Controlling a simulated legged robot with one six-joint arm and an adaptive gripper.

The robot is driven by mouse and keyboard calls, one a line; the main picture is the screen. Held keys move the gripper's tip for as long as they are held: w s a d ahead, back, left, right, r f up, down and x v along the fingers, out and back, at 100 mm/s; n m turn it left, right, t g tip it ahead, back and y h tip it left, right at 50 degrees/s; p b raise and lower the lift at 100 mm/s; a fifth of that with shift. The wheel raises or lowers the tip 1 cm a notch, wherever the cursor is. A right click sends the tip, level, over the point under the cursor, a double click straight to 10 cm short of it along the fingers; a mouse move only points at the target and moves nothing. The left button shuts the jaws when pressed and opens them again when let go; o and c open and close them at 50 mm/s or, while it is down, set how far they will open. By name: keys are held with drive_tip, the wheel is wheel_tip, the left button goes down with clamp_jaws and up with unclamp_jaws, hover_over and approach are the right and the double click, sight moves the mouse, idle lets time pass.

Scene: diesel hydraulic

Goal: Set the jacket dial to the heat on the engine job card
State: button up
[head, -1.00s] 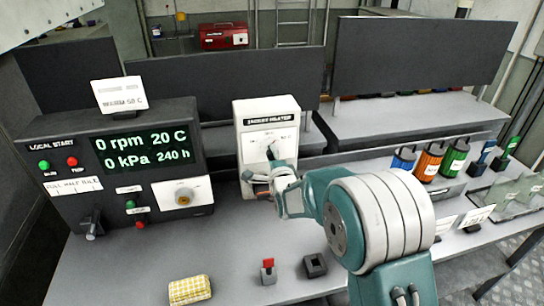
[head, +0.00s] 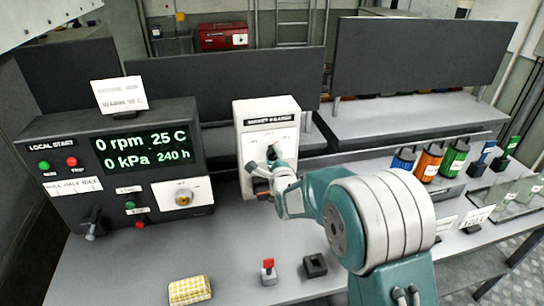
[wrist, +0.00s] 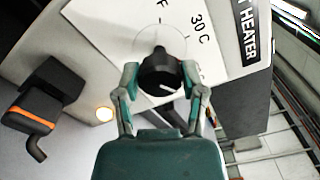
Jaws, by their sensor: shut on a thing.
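The jacket heater (head: 268,118) is a white box with a black dial (wrist: 160,70) on its face. In the wrist view my gripper (wrist: 161,78) is shut on the dial, one finger at each side. In the head view my gripper (head: 270,168) covers the heater's lower face. The engine job card (head: 120,95) stands on the console; it reads WARM and a temperature in C, its first digit blurred.
The console display (head: 142,149) reads 0 rpm, 25 C, 0 kPa, 240 h. A yellow cloth (head: 190,290), a red-topped switch (head: 268,271) and coloured bottles (head: 430,160) stand on the bench.

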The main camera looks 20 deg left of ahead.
drive_tip(key=shift+d+f, duration=0.2)
drive_tip(key=shift+f, duration=0.2)
drive_tip(key=o, duration=1.1)
drive_tip(key=shift+w, duration=0.1)
drive_tip(key=shift+o, duration=0.2)
drive_tip(key=shift+r, duration=0.1)
drive_tip(key=shift+r, duration=0.1)
drive_tip(key=v, duration=1.2)
drive_tip(key=shift+a, duration=0.15)
